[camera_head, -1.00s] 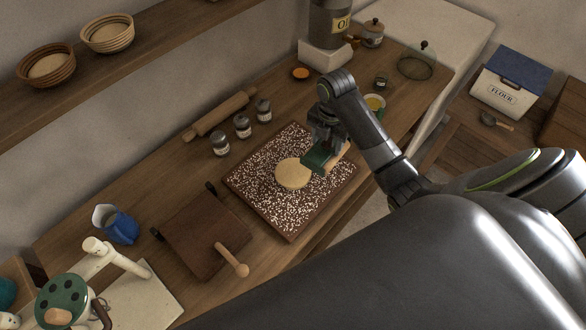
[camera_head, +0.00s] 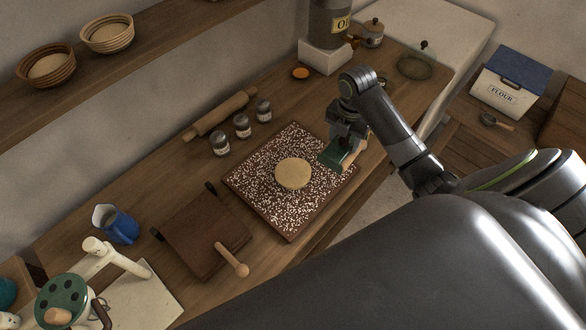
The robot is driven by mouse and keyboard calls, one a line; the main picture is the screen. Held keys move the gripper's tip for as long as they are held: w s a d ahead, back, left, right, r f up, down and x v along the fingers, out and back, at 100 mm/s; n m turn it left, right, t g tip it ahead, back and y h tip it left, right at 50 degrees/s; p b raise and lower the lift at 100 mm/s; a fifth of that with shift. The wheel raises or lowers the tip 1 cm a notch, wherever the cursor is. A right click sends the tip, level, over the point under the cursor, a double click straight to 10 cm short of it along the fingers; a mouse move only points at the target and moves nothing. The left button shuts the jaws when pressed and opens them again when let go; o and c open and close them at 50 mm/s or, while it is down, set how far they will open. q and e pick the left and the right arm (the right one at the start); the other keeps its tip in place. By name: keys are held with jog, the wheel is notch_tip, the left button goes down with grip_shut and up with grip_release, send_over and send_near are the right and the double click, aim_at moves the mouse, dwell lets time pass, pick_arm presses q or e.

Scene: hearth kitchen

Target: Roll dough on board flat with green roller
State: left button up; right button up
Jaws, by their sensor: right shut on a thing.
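The dough (camera_head: 293,173) is a pale, round, flattish piece on the middle of the speckled brown-and-white board (camera_head: 290,218). My right gripper (camera_head: 345,141) is shut on the green roller (camera_head: 337,154), at the board's right edge. The roller is to the right of the dough and apart from it; I cannot tell whether it touches the board. A light wooden end of the roller shows beside the gripper. The left gripper is not in view.
A wooden rolling pin (camera_head: 220,114) and several small jars (camera_head: 242,127) lie behind the board. A brown board (camera_head: 205,232) with a wooden-handled tool (camera_head: 232,260) is to the left, near a blue jug (camera_head: 117,225). A flour box (camera_head: 507,82) stands at the far right.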

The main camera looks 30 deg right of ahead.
jog(key=w+a+f, duration=0.3)
jog(key=w+a, duration=0.4)
jog(key=a, duration=0.5)
send_over(292, 172)
jog(key=shift+s+d+f, duration=0.1)
jog(key=shift+f, duration=2.8)
jog(key=shift+f+b, duration=0.3)
jog(key=shift+f, duration=0.25)
